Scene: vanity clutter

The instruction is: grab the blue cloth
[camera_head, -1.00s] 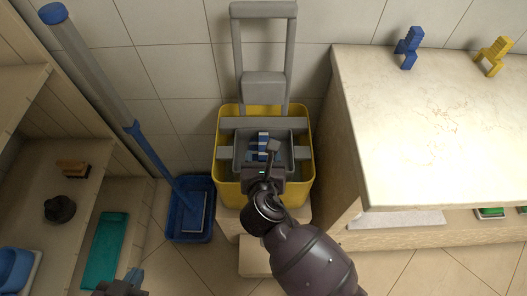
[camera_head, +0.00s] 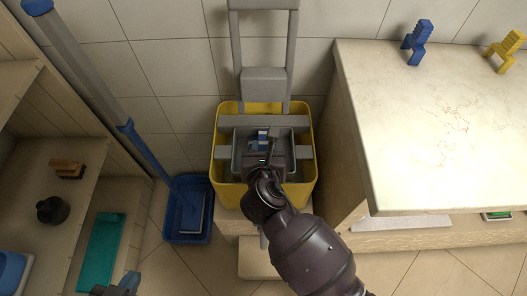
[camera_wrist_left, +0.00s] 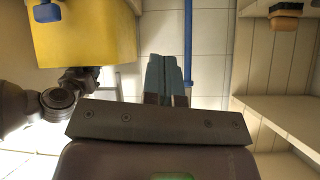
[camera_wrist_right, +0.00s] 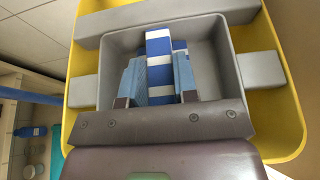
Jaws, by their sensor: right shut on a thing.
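The blue cloth, striped blue and white, stands in the grey inner tray of the yellow bucket; it shows in the head view (camera_head: 262,136) and in the right wrist view (camera_wrist_right: 159,47). My right gripper (camera_head: 262,148) reaches down into the tray. In the right wrist view its fingers (camera_wrist_right: 159,88) are on either side of the cloth, shut on it. The cloth's lower part is hidden. My left gripper (camera_head: 118,286) is low at the left, away from the bucket; in the left wrist view its fingers (camera_wrist_left: 166,78) are together and empty.
The yellow bucket (camera_head: 309,175) has a grey frame (camera_head: 264,85) behind it. A blue mop (camera_head: 150,155) stands in a blue bin (camera_head: 208,225) to its left. A marble counter (camera_head: 440,140) is close on the right. Shelves with a brush (camera_head: 68,168) are at left.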

